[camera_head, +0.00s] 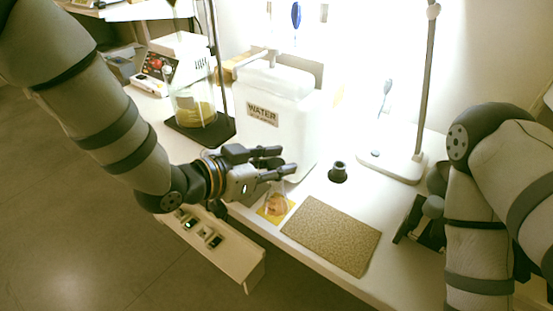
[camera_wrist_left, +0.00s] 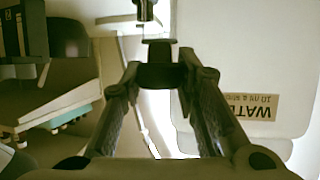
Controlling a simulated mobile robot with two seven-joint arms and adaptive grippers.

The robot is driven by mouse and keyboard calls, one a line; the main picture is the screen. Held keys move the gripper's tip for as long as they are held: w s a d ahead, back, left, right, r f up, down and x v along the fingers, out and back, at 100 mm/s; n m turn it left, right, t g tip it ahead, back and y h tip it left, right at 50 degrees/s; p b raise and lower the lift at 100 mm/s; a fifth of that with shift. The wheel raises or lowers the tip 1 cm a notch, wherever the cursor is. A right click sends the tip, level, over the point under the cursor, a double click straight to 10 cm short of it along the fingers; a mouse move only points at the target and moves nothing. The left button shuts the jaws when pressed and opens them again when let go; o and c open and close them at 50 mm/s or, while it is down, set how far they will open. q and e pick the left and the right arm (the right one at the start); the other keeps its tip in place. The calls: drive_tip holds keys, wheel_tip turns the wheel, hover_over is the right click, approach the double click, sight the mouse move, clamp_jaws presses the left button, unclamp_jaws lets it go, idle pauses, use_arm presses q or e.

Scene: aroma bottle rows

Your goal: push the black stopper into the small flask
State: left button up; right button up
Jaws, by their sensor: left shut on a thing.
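My left gripper (camera_head: 287,160) is above the front edge of the white table, beside the water container. It is shut on a dark thing, which shows between the fingertips in the left wrist view as a black stopper (camera_wrist_left: 162,76). In the head view the fingers hide most of it. The small clear flask (camera_head: 276,204) stands on a yellow pad, just below the fingertips in the picture; its neck is hard to make out. The stopper looks apart from the flask, but the exact gap cannot be told. My right gripper (camera_head: 420,222) shows only partly at the right.
A white container (camera_head: 290,105) labelled WATER stands close behind my left gripper. A black round holder (camera_head: 338,172) stands to the right, and a brown mat (camera_head: 332,236) lies in front. A stand (camera_head: 400,162) with a white base rises further back. A beaker (camera_head: 193,105) is at left.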

use_arm(q)
drive_tip(key=shift+f, duration=0.7)
drive_tip(key=o, duration=1.1)
drive_tip(key=v, duration=1.2)
